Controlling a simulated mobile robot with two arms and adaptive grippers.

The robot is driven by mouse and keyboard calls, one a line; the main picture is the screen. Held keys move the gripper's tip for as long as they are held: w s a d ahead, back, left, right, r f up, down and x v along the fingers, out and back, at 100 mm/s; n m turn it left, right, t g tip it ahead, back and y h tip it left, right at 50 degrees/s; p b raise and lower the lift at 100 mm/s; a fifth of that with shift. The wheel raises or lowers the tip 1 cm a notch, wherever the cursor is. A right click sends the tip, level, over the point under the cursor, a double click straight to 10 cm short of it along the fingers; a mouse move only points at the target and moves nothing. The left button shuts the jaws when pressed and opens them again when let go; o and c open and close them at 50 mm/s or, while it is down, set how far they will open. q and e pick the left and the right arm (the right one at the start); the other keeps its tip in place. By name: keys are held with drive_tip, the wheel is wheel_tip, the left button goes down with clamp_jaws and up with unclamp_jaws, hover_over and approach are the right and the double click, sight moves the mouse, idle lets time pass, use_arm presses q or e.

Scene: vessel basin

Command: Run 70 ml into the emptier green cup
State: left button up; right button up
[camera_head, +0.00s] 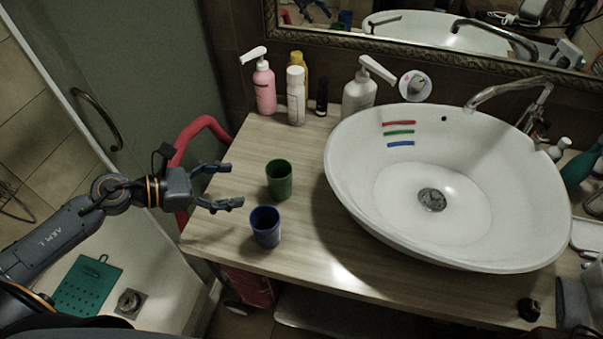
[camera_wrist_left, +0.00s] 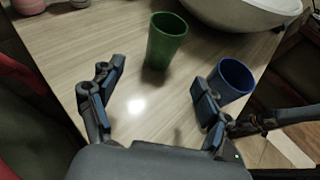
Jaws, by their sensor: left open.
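One green cup (camera_head: 279,180) stands upright on the wooden counter, left of the basin. A blue cup (camera_head: 265,228) stands just in front of it. My left gripper (camera_head: 240,186) is open and empty, its fingers pointing toward the green cup from the left, with a gap between. In the left wrist view the green cup (camera_wrist_left: 165,42) is ahead of the open fingers (camera_wrist_left: 155,88), and the blue cup (camera_wrist_left: 231,80) is close beside the right finger. The liquid levels in the cups cannot be made out. My right gripper is not seen.
The white basin (camera_head: 350,200) has red, green and blue marks (camera_head: 399,132) inside, and a curved faucet (camera_head: 510,88) over its back right rim. A pink pump bottle (camera_head: 264,88), white bottle (camera_head: 296,97) and white dispenser (camera_head: 359,94) stand behind. Counter (camera_head: 225,235) left of the cups is clear.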

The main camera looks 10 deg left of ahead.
sight(282, 181)
use_arm(q)
drive_tip(key=shift+w+d+f, duration=0.1)
drive_tip(key=shift+w+d, duration=0.2)
drive_tip(key=shift+d, duration=0.05)
drive_tip(key=shift+w+d+f+p, duration=0.1)
drive_tip(key=shift+w+d+p, duration=0.1)
drive_tip(key=shift+p, duration=0.1)
drive_tip(key=shift+p+x, duration=0.55)
drive_tip(key=shift+x, duration=0.55)
drive_tip(key=x, duration=0.3)
drive_tip(key=shift+f+p, duration=0.15)
drive_tip(key=shift+p, duration=0.15)
drive_tip(key=shift+w+d+f, duration=0.15)
drive_tip(key=shift+w+d, duration=0.05)
drive_tip(key=shift+d, duration=0.2)
drive_tip(key=p+x, duration=0.2)
drive_tip(key=x, duration=0.2)
drive_tip(key=shift+d, duration=0.25)
drive_tip(key=shift+w+d+f, duration=0.15)
drive_tip(key=shift+w+d, duration=0.1)
drive_tip(key=shift+d, duration=0.05)
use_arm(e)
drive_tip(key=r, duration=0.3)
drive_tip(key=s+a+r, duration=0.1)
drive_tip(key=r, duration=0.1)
